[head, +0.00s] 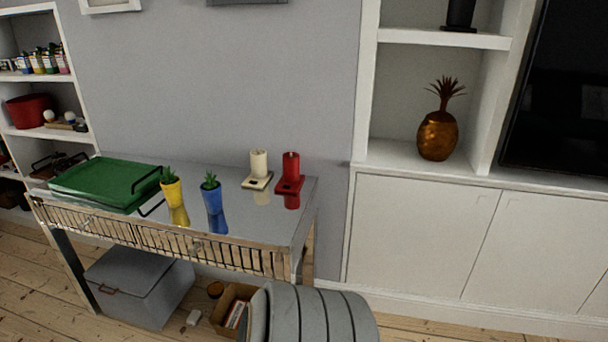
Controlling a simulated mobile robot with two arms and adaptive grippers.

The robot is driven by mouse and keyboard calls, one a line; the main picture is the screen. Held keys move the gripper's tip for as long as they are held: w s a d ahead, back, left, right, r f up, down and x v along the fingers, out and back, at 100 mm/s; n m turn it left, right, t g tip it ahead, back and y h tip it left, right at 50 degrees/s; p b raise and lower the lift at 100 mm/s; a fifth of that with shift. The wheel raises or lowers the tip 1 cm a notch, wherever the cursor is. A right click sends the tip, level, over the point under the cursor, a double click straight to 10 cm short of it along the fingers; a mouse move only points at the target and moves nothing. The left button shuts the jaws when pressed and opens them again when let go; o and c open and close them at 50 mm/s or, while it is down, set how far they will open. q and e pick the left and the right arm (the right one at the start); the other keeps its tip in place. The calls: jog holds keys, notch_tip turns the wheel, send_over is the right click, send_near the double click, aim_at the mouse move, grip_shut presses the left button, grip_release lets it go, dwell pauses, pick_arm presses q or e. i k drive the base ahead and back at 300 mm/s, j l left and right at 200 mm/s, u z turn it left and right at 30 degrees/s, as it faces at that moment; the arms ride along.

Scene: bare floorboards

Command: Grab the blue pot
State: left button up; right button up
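The blue pot (214,200) is a small, slim pot with a green plant in it. It stands upright near the front edge of a shiny grey-topped table (245,213), left of the picture's middle. A similar yellow pot (172,192) with a plant stands just to its left, apart from it. The blue pot's reflection shows on the tabletop below it. Neither of my grippers is in view, and nothing touches the blue pot.
A green tray (105,183) lies on the table's left. A white candle (259,163) and a red candle (291,166) stand on holders at the back right. A grey ribbed, rounded object (318,313) stands before the table's right end. A grey box (140,285) sits underneath.

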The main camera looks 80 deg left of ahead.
aim_at(211, 190)
jog(key=u, duration=3.5)
